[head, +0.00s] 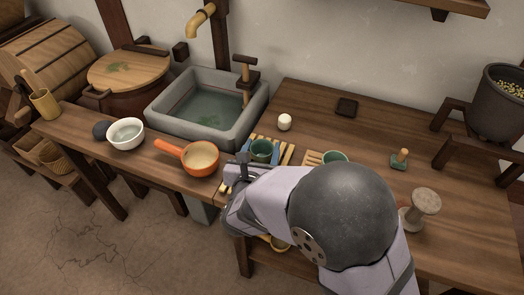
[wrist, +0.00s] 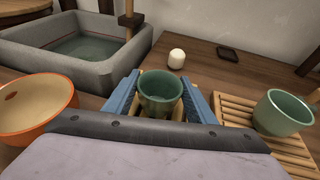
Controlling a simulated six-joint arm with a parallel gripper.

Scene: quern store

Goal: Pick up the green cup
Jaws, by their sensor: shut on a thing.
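A dark green cup (head: 261,150) stands upright between the blue fingers of my gripper (head: 264,147), over a slatted wooden rack (head: 287,158). In the wrist view the same cup (wrist: 160,92) sits between both fingers of my gripper (wrist: 161,86), which is shut on it. Its open top is clear and its lower part is partly hidden by my gripper. I cannot tell whether its base touches the rack.
An orange pan (head: 201,160) stands close on the left, with a white bowl (head: 125,134) beyond it. A stone sink (head: 224,132) is behind. A white egg-like object (head: 284,122) and a dark square (head: 346,107) lie at the back. A stone-coloured pedestal (head: 425,203) stands right.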

